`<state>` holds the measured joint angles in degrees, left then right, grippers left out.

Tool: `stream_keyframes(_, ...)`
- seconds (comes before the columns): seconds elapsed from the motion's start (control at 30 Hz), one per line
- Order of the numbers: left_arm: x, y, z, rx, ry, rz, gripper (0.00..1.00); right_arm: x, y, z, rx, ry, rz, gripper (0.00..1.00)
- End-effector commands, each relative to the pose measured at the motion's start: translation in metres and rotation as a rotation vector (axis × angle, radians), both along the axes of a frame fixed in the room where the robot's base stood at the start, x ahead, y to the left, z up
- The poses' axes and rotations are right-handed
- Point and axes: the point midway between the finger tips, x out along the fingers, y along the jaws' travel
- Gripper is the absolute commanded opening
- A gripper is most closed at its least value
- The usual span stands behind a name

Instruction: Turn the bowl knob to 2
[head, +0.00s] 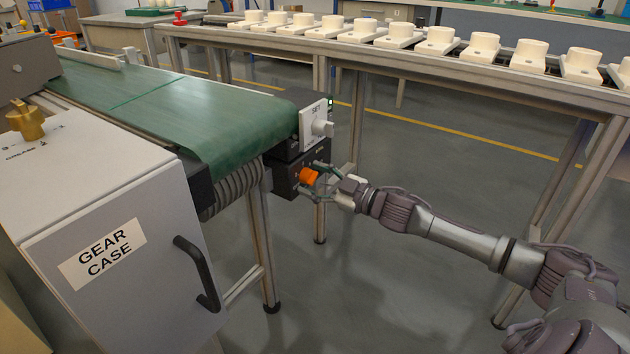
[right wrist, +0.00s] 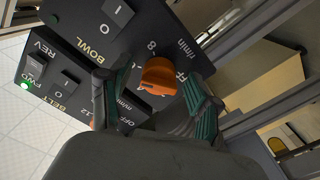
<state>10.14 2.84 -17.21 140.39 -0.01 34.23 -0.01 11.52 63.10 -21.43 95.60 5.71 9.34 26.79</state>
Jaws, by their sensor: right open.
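My right gripper (head: 317,183) is open around the knob, one finger on each side. In the right wrist view the green-padded fingers of the right gripper (right wrist: 151,88) flank the knob; I cannot tell if they touch it. The knob's pointer setting is not clear. My left gripper is not in view.
The green conveyor (head: 190,105) and a grey gear case (head: 110,235) stand to the left. A rack of white fixtures (head: 480,46) runs behind. Switches and a BELT section (right wrist: 62,92) adjoin the knob.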

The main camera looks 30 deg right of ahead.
Motion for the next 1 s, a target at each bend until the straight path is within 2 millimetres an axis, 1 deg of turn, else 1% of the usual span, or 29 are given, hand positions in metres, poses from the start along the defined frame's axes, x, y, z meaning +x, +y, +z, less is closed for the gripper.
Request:
stream_keyframes(0.07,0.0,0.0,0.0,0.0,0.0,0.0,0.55,0.0,0.0,0.0,0.0,0.0,0.0,0.61)
stream_keyframes(0.1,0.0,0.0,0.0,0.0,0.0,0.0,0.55,0.0,0.0,0.0,0.0,0.0,0.0,0.54)
stream_keyframes(0.37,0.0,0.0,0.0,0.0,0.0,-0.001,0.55,0.0,0.0,0.0,0.0,-0.001,0.001,0.11)
stream_keyframes(0.4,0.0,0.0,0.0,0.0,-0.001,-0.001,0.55,0.0,0.0,0.0,0.001,0.0,0.0,0.04)
stream_keyframes(0.43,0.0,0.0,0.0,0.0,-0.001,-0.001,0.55,0.0,0.0,0.0,0.001,0.0,0.0,0.03)
stream_keyframes(0.67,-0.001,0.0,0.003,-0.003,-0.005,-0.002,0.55,0.0,0.0,0.001,-0.02,-0.009,0.001,0.03)
stream_keyframes(0.8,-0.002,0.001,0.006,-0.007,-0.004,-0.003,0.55,0.0,0.001,0.002,-0.069,-0.029,0.001,0.03)
stream_keyframes(0.9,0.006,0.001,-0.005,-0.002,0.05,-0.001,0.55,0.0,0.0,0.003,-0.127,-0.052,0.0,0.03)
stream_keyframes(1.0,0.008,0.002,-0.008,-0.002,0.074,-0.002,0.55,0.0,0.0,0.004,-0.198,-0.082,0.0,0.03)
